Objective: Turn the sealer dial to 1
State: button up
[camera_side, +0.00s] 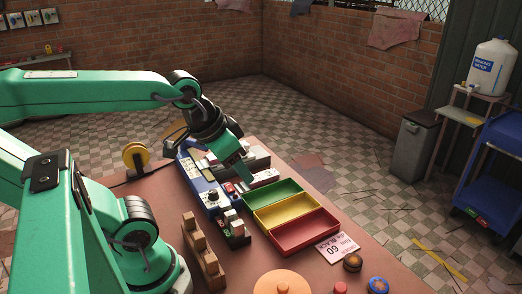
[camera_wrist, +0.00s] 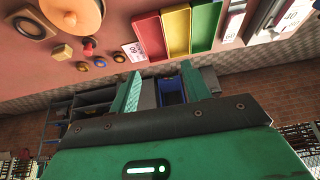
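The sealer appears to be the blue machine with a white panel (camera_side: 193,172) in the middle of the table in the side view. A round black dial (camera_side: 213,196) sits on its near part. The marks around the dial are too small to read, so its setting cannot be told. My gripper (camera_side: 246,174) is above the table, to the right of the dial and beyond it, near the far end of the green tray, apart from the dial. In the wrist view my gripper (camera_wrist: 164,84) has its two fingers wide apart with nothing between them. The dial is not seen there.
Green (camera_side: 272,191), yellow (camera_side: 287,209) and red (camera_side: 304,232) trays stand right of the sealer. A wooden rack (camera_side: 204,252) and a small block with red and green parts (camera_side: 235,232) stand nearer. A card (camera_side: 337,248) reading 60 lies by the red tray.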

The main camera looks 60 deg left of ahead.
jog(key=w+a+f+g, duration=0.25)
jog(key=a+f, duration=0.25)
jog(key=a, duration=0.5)
jog(key=n+g, duration=0.1)
jog(key=g, duration=0.2)
send_over(213, 191)
notch_tip(213, 191, down, 6)
jog(key=shift+a+f, duration=0.1)
jog(key=shift+f, duration=0.05)
jog(key=shift+f, duration=0.15)
jog(key=shift+f, duration=3.75)
jog(key=c, duration=1)
